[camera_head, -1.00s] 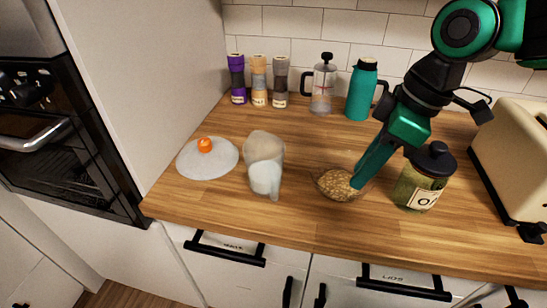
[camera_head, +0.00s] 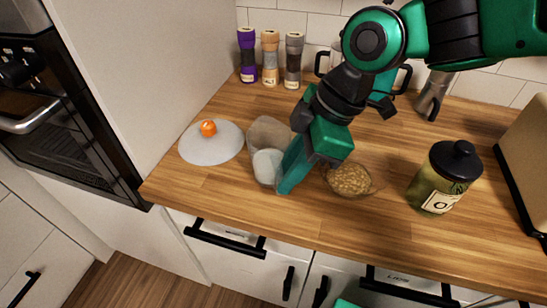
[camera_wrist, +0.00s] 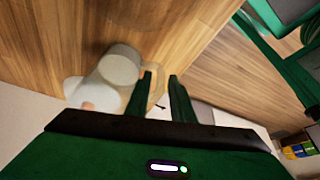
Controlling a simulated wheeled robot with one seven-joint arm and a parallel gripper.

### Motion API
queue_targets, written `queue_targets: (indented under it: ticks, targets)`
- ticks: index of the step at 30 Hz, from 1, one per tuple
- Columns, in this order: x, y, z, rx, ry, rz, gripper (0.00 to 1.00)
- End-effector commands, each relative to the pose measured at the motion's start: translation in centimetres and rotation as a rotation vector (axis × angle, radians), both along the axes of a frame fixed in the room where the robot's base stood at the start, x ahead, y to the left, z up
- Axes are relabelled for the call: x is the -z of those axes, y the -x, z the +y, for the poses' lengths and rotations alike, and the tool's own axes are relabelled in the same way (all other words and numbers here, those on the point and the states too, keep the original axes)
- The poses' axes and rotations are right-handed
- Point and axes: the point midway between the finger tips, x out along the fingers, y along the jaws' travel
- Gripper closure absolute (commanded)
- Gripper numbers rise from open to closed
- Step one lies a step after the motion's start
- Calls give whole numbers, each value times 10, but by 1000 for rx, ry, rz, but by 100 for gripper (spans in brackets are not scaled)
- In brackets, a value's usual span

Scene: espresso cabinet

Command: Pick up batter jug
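The batter jug (camera_head: 268,135), a clear vessel with pale contents low in it, stands on the wooden counter left of centre. My gripper (camera_head: 283,188) is low at its right side, and its fingers overlap the jug's edge in the head view. In the wrist view, the jug (camera_wrist: 119,65) is left of my gripper (camera_wrist: 160,75). The two fingers are apart there, with a visible gap. A clear curved shape shows around the fingertips, but I cannot tell whether it is part of the jug. I cannot tell whether a finger touches the jug.
A clear bowl of grain (camera_head: 350,180) is close right of my gripper. A lidded jar (camera_head: 445,180) stands farther right. A pale round lid with an orange knob (camera_head: 212,147) lies left. Spice grinders (camera_head: 270,58) stand by the back wall.

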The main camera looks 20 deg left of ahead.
Motion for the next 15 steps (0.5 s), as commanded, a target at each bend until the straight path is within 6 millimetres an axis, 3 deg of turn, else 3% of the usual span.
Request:
queue_targets:
  ticks: [7,15]
  targets:
    - [30,7,13,0,1,3,78]
    - [35,7,15,0,0,0,78]
